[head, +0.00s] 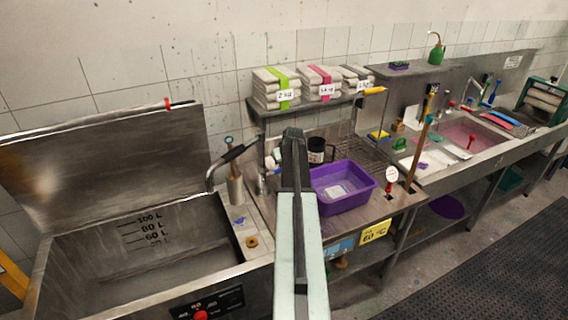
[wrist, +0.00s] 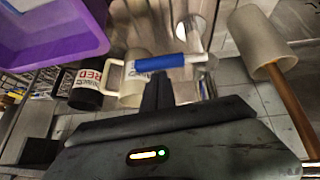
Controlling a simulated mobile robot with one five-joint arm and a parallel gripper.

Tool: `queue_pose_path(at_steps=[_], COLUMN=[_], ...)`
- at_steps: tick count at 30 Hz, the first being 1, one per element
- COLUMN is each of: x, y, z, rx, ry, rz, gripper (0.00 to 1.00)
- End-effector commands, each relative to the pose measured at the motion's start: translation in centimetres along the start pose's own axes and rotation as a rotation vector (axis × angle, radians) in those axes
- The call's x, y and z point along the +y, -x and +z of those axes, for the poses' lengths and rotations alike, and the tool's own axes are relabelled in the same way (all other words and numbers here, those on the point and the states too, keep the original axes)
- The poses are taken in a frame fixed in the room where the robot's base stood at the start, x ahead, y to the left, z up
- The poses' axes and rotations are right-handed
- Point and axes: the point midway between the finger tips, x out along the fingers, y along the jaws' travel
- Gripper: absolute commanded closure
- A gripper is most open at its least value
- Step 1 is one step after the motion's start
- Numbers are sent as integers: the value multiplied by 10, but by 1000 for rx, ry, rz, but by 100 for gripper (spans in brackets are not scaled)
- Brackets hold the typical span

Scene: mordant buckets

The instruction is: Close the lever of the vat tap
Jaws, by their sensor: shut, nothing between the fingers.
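The lever of the vat tap has a blue sleeve (wrist: 168,62) and lies nearly level across the upper middle of the wrist view. Its right end meets the pale metal tap body (wrist: 197,38). My gripper (wrist: 157,88) is shut and empty, its dark fingertips just below the blue sleeve in that picture. I cannot tell whether they touch it. In the head view my gripper (head: 293,140) points away from me beside the tap area, and my arm hides part of it. The steel vat (head: 105,235) stands open at the left.
A purple tub (head: 345,188) stands right of my arm and also shows in the wrist view (wrist: 60,25). A black mug (wrist: 85,88) and a cream mug (wrist: 133,85) sit close left of my fingers. A grey cylinder with a wooden stick (wrist: 258,40) is at right.

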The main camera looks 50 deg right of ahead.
Motion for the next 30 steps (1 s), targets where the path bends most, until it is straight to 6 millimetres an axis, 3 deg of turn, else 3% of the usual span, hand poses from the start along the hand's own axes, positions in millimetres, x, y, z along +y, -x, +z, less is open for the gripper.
queue_pose_path(at_steps=[7, 12, 17, 21, 30], x=[6, 12, 14, 15, 15], y=[37, 88, 121, 129, 126], z=[-32, -27, -25, -23, -22], rx=[2, 1, 1, 1, 1], ry=[2, -1, -1, 0, 1], rz=[2, 4, 4, 4, 4], gripper=[100, 100, 100, 100, 100])
